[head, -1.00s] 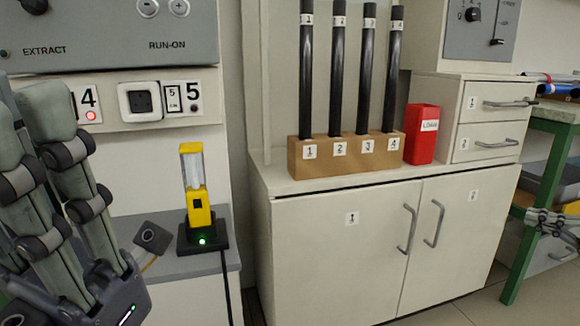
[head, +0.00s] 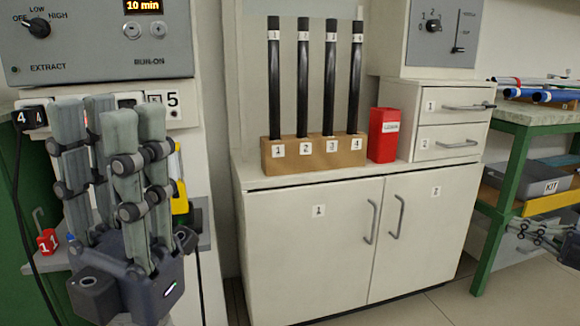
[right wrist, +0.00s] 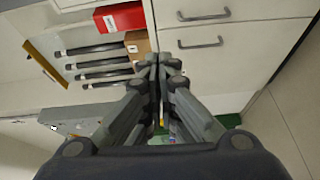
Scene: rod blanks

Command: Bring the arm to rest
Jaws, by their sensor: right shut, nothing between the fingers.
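My left gripper (head: 108,112) stands upright at the left of the head view, in front of the wall panel. I see nothing held in it, but its fingers overlap, so I cannot tell whether it is open or shut. My right gripper (head: 522,228) shows at the right edge of the head view, partly cut off, beside the green bench. In the right wrist view my right gripper (right wrist: 157,62) has its fingertips together with nothing between them.
Black rods (head: 302,80) stand in a numbered wooden block (head: 350,160) on a white cabinet (head: 310,245), beside a red bin (head: 383,145). A green bench (head: 535,120) holds coloured rods. A yellow device (head: 180,190) is partly behind my left gripper. Floor shows at lower right.

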